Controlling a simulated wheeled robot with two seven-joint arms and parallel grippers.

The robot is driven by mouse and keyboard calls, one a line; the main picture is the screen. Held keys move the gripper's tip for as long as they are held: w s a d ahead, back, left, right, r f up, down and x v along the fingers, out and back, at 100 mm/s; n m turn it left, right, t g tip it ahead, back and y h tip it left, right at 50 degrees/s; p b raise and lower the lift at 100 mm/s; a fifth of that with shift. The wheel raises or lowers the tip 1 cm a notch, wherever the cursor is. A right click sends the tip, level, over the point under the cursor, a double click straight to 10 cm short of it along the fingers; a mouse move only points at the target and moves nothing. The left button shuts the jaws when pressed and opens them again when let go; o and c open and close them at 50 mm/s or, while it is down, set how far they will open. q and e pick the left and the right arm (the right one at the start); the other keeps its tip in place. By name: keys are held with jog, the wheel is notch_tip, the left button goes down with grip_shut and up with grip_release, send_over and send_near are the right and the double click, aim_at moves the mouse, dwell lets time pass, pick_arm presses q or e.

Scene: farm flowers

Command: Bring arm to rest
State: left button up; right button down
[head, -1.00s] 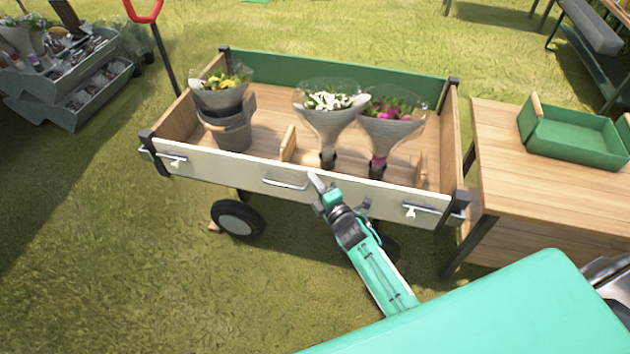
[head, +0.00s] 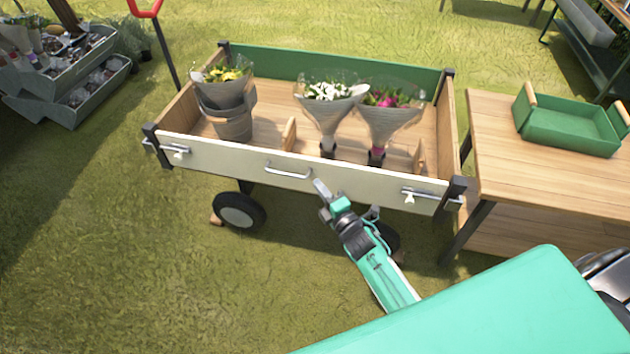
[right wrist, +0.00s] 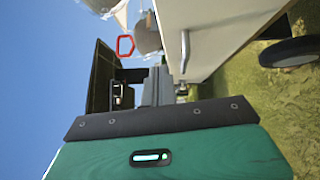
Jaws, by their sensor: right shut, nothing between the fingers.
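My right gripper (head: 320,187) is shut and empty in the head view. It is in front of the cart's white front panel, just below and right of the middle metal handle (head: 289,172). In the right wrist view its fingers (right wrist: 157,88) are together, with the handle (right wrist: 185,51) and white panel (right wrist: 215,30) to their right. I cannot tell whether the gripper touches the panel. My left gripper is not in view.
The wooden cart (head: 350,186) holds wrapped bouquets (head: 328,110) and a grey bucket (head: 232,122) with yellow flowers. A wooden table (head: 500,145) with a green tray (head: 567,138) stands on the right. Grass in front of the cart is open at left.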

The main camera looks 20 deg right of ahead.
jog(key=v, duration=0.6)
jog(key=shift+s+r, duration=0.25)
jog(key=shift+r, duration=0.1)
